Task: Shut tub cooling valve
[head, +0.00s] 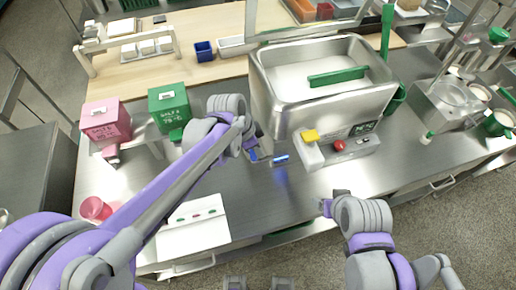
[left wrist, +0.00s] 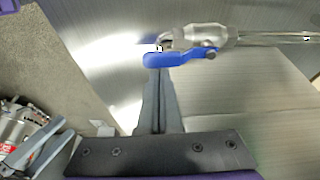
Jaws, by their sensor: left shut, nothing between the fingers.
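The steel tub (head: 275,100) stands on the bench, with a green bar across its top. A small blue valve lever (head: 280,159) shows low in front of its left side. In the left wrist view the blue lever (left wrist: 180,58) lies roughly crosswise on a metal valve body (left wrist: 200,36), with a pipe running right. My left gripper (head: 254,154) is just left of the lever. Its fingers (left wrist: 156,75) are shut and empty, their tips close by the lever; I cannot tell whether they touch. My right gripper (head: 325,207) is near the bench front, its jaws unclear.
A control box with a yellow switch (head: 310,135) and red button (head: 339,145) sits at the tub's front. The bench right of the control box is mostly clear.

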